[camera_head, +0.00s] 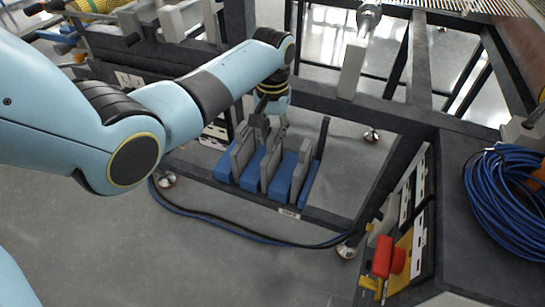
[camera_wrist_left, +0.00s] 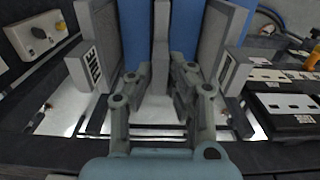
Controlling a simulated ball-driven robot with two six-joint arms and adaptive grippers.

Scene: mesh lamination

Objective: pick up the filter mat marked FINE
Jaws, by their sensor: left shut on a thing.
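Grey upright filter mats stand between blue blocks in a low rack (camera_head: 255,195) below my left arm. In the head view I see a left mat (camera_head: 241,152), a middle mat (camera_head: 269,162) and a right mat (camera_head: 300,172). My left gripper (camera_head: 268,128) points down at the middle of the rack. In the left wrist view its fingers (camera_wrist_left: 160,82) are shut on the middle grey mat (camera_wrist_left: 161,40), which stands between two blue faces. Labels show beside the left mat (camera_wrist_left: 92,68) and right mat (camera_wrist_left: 226,70); I cannot read FINE on any. My right gripper is not in view.
A dark frame surrounds the rack. A blue coiled hose (camera_head: 508,200) lies on the dark bench at right. A dark cable (camera_head: 230,228) runs along the floor before the rack. The floor at lower left is clear.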

